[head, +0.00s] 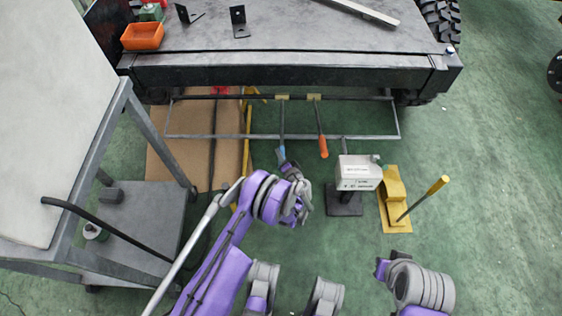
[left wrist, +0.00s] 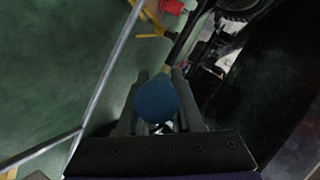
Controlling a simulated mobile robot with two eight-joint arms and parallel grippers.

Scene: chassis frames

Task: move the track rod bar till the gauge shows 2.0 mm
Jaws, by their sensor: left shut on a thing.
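Two handled bars stick out from yellowish clamps under the front of the chassis. One is a grey bar with a blue handle (head: 281,153), which shows end-on as a round blue end in the left wrist view (left wrist: 157,99). The other has an orange handle (head: 323,148). My left gripper (head: 284,167) is shut on the blue handle, with one finger on each side of it. A dark rod (head: 220,97) runs across behind the bars. A white box (head: 360,170), perhaps the gauge, stands to the right; its print is too small to read.
A thin grey frame (head: 210,137) spans the space below the chassis (head: 290,70). A grey trolley (head: 150,215) is at the left. Green floor is clear at the right.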

